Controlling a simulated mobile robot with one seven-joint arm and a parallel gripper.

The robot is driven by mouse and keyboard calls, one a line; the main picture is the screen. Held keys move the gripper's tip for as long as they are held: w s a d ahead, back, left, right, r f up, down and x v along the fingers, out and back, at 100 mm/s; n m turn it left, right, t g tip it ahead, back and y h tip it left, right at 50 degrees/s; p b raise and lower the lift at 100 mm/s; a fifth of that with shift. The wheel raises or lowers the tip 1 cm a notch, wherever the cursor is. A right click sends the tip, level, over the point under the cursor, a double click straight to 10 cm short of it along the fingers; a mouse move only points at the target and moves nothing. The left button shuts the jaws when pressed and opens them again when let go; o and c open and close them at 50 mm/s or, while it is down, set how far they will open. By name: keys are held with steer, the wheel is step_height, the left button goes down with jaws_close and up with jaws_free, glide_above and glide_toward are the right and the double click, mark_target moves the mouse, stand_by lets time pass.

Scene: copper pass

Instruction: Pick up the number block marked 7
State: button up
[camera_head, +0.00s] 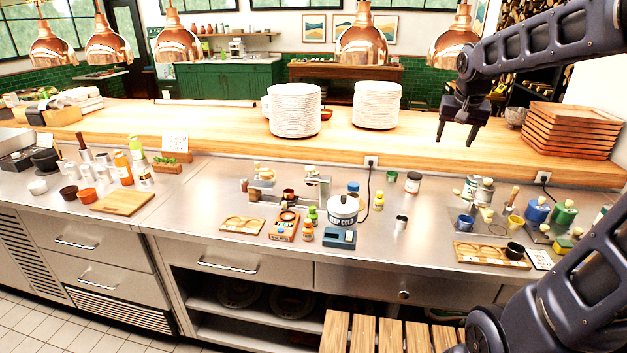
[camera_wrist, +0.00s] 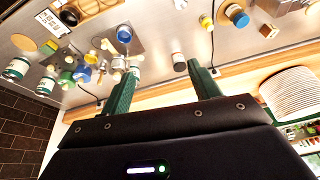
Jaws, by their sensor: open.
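I cannot make out a block marked 7 in either view; the small things on the steel counter (camera_head: 400,255) are too small to read. A small yellow piece (camera_head: 562,246) lies at the right end of the counter, and I see no mark on it. My gripper (camera_head: 456,138) is open and empty, fingers pointing down, high above the wooden ledge at the back right. In the wrist view its two green-lit fingers (camera_wrist: 160,75) stand wide apart with nothing held between them.
Stacked white plates (camera_head: 296,110) and wooden trays (camera_head: 572,130) stand on the raised wooden ledge (camera_head: 205,128). Copper lamps (camera_head: 362,40) hang above. Some bare steel shows at centre right.

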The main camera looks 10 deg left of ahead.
steer(key=w+a+f, duration=0.1)
steer(key=w+a, duration=0.8)
steer(key=w, duration=0.3)
steer(key=m+h, duration=0.1)
steer(key=m, duration=0.1)
glide_above(313, 172)
steer(key=s+a, duration=0.2)
steer(key=s, duration=0.2)
step_height(313, 172, down, 22)
steer(key=shift+d+x, duration=0.25)
steer(key=shift+x, duration=1.5)
steer(key=shift+d+x, duration=0.2)
steer(key=shift+x, duration=1.6)
steer(key=shift+d+x, duration=0.25)
steer(key=shift+x, duration=1.5)
steer(key=shift+r, duration=0.1)
steer(key=c, duration=1.1)
